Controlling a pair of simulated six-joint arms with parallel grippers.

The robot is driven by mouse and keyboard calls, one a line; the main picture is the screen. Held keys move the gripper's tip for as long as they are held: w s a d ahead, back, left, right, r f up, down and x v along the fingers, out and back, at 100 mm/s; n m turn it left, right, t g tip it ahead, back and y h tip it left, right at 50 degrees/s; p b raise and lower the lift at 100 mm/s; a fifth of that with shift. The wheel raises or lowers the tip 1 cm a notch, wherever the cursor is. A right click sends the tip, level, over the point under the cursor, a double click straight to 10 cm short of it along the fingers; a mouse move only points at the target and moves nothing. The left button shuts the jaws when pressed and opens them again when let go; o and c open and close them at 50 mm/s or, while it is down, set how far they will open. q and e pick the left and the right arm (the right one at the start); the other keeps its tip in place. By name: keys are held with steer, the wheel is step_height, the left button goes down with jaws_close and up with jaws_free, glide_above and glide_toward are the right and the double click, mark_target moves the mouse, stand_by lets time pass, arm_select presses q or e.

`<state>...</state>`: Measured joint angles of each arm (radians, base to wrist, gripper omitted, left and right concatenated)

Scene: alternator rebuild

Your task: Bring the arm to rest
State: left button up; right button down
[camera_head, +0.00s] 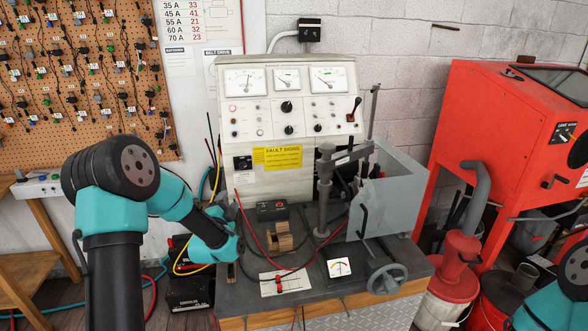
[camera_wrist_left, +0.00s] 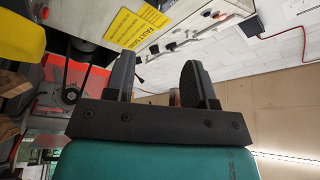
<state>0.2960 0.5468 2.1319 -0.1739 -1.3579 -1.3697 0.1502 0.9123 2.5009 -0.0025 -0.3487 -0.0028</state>
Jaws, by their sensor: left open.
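My left arm (camera_head: 122,182) comes in from the left in the head view and bends over toward the test bench. My left gripper (camera_head: 231,270) points down beside the bench's left front edge, mostly hidden behind its own wrist. In the left wrist view its two black fingers (camera_wrist_left: 160,78) stand apart with nothing between them. Part of my right arm (camera_head: 560,300) shows at the lower right edge of the head view, and its gripper is out of the picture.
A battery (camera_head: 188,292) is on the floor close to my left gripper. A red cabinet (camera_head: 485,130) stands right.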

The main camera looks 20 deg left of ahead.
mark_target(243, 167)
arm_select(q)
steer(key=shift+w, duration=0.1)
steer(key=x, duration=1.4)
steer(key=shift+w+a+r, duration=0.1)
steer(key=shift+w+a, duration=0.05)
steer(key=shift+w, duration=0.2)
steer(key=shift+x, duration=1.4)
steer(key=n, duration=0.2)
steer(key=n+y, duration=0.1)
steer(key=shift+s+n+t+y, duration=0.1)
steer(key=shift+n+t+y, duration=0.2)
steer(key=shift+n, duration=0.1)
steer(key=n+y, duration=0.1)
steer(key=n, duration=0.2)
steer(key=n+y, duration=0.2)
steer(key=n, duration=0.1)
steer(key=shift+n, duration=0.3)
stand_by(0.7)
stand_by(0.5)
